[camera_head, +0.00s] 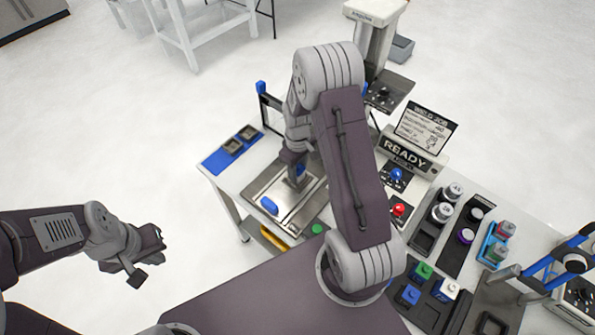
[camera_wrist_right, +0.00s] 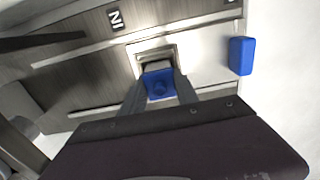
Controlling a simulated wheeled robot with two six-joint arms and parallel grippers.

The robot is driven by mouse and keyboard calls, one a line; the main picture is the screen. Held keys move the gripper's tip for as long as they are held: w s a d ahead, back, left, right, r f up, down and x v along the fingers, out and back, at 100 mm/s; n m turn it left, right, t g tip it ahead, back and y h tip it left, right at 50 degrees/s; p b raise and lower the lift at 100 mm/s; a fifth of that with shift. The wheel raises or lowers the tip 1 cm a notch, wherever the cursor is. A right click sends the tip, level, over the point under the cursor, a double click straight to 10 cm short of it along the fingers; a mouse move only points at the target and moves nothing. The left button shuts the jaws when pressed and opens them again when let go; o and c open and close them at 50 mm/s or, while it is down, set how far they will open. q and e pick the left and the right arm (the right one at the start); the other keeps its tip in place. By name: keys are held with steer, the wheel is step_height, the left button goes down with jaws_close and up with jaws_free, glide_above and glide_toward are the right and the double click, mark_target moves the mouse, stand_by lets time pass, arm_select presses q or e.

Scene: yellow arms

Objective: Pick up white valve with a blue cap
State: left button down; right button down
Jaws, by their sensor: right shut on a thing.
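The valve's blue cap (camera_wrist_right: 158,84) shows between my right gripper's (camera_wrist_right: 160,92) two fingers in the right wrist view. The pale body below the cap sits at a square opening in a metal fixture (camera_wrist_right: 215,70), mostly hidden. In the head view, my right gripper (camera_head: 296,172) is low over the metal fixture (camera_head: 313,200), shut on the valve, with a bit of blue (camera_head: 300,169) showing beside it. My left gripper (camera_head: 153,260) is open and empty, away from the table at the left.
A blue block (camera_head: 269,205) sits on the fixture's near left part. A blue tray (camera_head: 232,148) with dark square pieces lies behind it. Right of my arm are a READY sign (camera_head: 407,154), a red button (camera_head: 398,209) and several capped parts in racks.

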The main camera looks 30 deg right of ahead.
step_height(320, 180, up, 4)
steer(key=shift+r+b, duration=0.15)
steer(key=shift+b, duration=0.3)
steer(key=s+a+r, duration=0.1)
steer(key=s+r, duration=0.2)
steer(key=s, duration=0.2)
steer(key=s+r+b, duration=0.1)
steer(key=s+r, duration=0.2)
steer(key=s, duration=0.3)
steer(key=shift+s+a+r, duration=0.3)
steer(key=shift+a+r, duration=0.1)
